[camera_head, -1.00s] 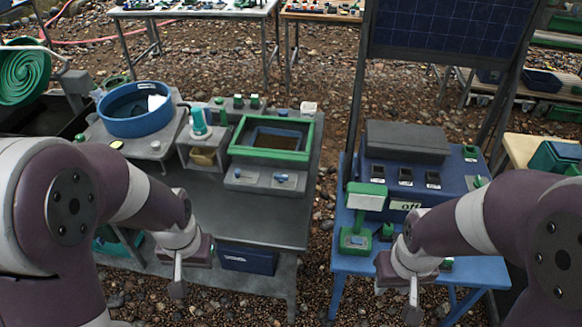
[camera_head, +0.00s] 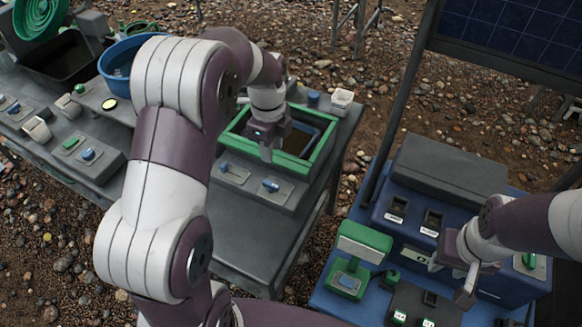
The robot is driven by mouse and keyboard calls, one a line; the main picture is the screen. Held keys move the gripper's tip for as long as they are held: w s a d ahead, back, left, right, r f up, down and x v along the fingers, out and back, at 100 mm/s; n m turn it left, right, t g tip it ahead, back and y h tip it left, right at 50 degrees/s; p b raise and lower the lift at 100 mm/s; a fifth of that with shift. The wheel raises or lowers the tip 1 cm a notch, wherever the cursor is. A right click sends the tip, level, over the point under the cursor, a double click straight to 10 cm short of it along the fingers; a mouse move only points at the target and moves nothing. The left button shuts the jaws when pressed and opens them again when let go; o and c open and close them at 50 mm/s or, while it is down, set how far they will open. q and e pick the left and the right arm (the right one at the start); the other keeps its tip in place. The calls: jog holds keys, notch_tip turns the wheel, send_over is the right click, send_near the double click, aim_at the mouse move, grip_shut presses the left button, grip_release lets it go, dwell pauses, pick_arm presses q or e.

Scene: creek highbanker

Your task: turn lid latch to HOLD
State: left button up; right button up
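Two blue-handled latches, a left one (camera_head: 227,168) and a right one (camera_head: 271,185), sit on grey plates in front of a green-framed box (camera_head: 316,168) on the grey table. I cannot tell which is the lid latch, and no HOLD marking is readable. My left gripper (camera_head: 268,156) points down over the front part of the green frame, just behind the right latch; no contact is visible. My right gripper (camera_head: 467,290) hangs above the front of the blue table, apart from the latches. The finger gaps of both grippers are not clear.
A blue basin (camera_head: 118,66) stands behind my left arm. A small white container (camera_head: 342,100) is at the table's back right corner. The blue table (camera_head: 330,301) holds a green lamp-like device (camera_head: 362,243) and a dark box (camera_head: 450,166). Gravel separates the tables.

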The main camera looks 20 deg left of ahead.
aim_at(271, 184)
pick_arm(q)
jog(key=f, duration=0.4)
jog(key=s+f+m, duration=0.1)
jog(key=f, duration=0.3)
jog(key=f+m, duration=0.1)
jog(key=f, duration=0.3)
jog(key=shift+s+a+f+b, duration=0.2)
jog(key=shift+f+b, duration=0.1)
jog(key=shift+b, duration=0.1)
grip_shut()
